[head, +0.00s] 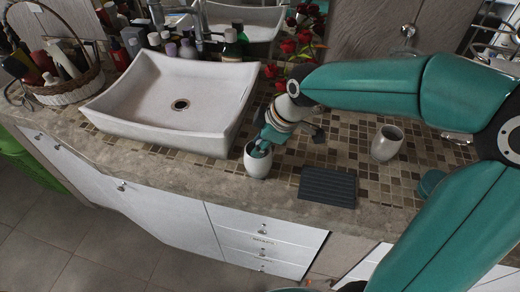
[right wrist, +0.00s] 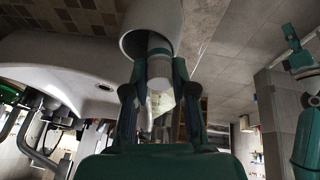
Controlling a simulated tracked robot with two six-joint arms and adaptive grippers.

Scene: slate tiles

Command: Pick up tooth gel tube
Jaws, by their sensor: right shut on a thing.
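My right gripper (head: 261,146) points down into a white cup (head: 257,166) at the front of the counter, just right of the sink. In the right wrist view its two fingers (right wrist: 160,95) are closed on the sides of a pale tube (right wrist: 159,72), the tooth gel tube. The tube's far end is still inside the mouth of the cup (right wrist: 150,28). In the head view the gripper hides most of the tube. My left gripper does not show in the head view.
A white sink (head: 165,104) lies left of the cup. A dark ridged mat (head: 328,187) and a grey tumbler (head: 387,143) stand to the right. Bottles (head: 187,48), a wicker basket (head: 66,92) and red roses (head: 290,47) line the back. Mosaic between mat and tumbler is clear.

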